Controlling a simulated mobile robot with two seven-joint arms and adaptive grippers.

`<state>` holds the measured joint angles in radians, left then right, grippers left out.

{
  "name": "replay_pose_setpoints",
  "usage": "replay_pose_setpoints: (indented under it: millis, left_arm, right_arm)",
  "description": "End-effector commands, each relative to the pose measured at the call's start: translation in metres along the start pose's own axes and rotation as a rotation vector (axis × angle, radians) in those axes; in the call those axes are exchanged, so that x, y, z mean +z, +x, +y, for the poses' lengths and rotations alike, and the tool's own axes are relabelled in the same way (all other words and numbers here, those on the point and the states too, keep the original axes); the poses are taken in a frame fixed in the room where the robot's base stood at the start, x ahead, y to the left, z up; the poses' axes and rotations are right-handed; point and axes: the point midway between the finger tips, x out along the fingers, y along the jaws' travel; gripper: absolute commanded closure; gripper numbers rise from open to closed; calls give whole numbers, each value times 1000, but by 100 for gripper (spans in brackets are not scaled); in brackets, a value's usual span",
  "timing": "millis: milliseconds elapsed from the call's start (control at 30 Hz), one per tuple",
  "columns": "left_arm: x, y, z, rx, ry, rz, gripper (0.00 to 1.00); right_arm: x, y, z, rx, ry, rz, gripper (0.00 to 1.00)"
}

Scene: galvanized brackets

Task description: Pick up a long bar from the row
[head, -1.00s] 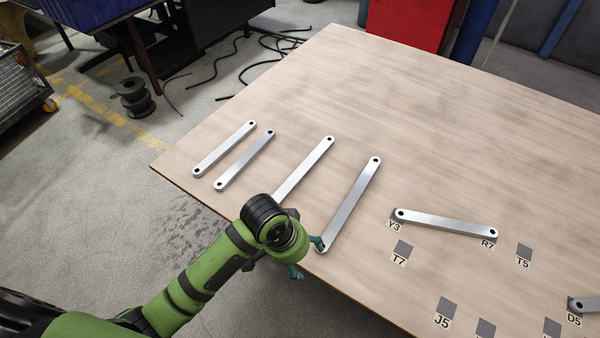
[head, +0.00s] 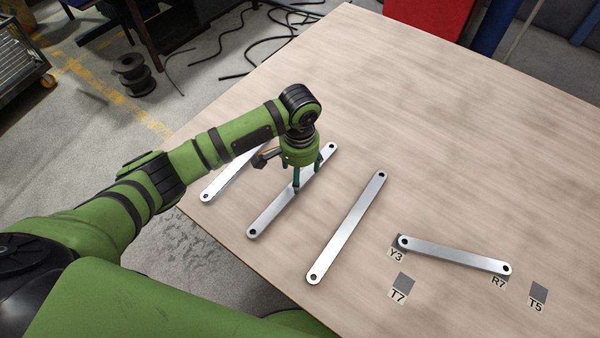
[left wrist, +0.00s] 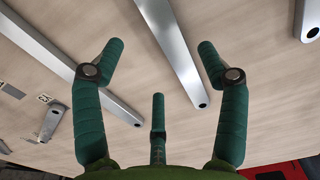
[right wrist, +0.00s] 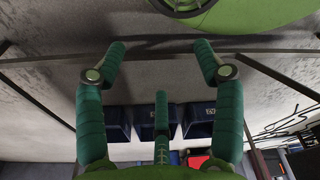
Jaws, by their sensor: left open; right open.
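Long silvery flat bars with a hole at each end lie in a row on the wooden table. My left gripper (head: 308,178) is open above one long bar (head: 270,214). In the left wrist view, the fingers of my left gripper (left wrist: 160,50) stand either side of this bar (left wrist: 177,52), which has nothing gripping it. A long bar (head: 346,228) lies to its right. Another bar (head: 222,182) lies to its left, partly hidden by my arm. My right gripper (right wrist: 160,47) is open and empty, away from the bars, and out of the head view.
A further bar (head: 455,255) lies across the labelled marks Y3 and R7. Grey marks T7 (head: 403,282) and T5 (head: 538,292) are bare. The far part of the table (head: 450,120) is clear. Blue bins (right wrist: 198,120) show in the right wrist view.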

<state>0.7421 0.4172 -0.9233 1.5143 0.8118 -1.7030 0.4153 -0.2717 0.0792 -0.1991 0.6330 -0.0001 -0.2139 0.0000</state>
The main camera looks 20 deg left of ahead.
Motion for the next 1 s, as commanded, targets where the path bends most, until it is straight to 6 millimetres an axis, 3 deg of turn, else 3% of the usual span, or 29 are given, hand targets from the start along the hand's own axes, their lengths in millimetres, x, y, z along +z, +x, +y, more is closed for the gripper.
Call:
replay_pose_setpoints:
  millis: [200,300,500,733,767,933,1000]
  left_arm:
    - [0,24,-3,-1,-1,-4,26]
    - [-2,40,-6,-1,0,-4,26]
    - [-2,62,-6,-1,2,-1,26]
    - [-3,64,-6,0,3,1,26]
    - [-3,64,-6,0,3,1,30]
    - [-3,64,-6,-1,3,1,98]
    - [-3,64,-6,-1,3,0,100]
  right_arm:
    - [37,-5,-7,-9,0,-62,31]
    - [44,-8,-8,-10,0,-74,31]
    - [40,-6,-7,-10,0,-65,31]
    - [19,-5,-4,-6,-1,-30,31]
    - [19,-5,-4,-6,-1,-30,31]
    - [21,-5,-4,-6,-1,-33,31]
    - [23,-5,-5,-6,-1,-36,31]
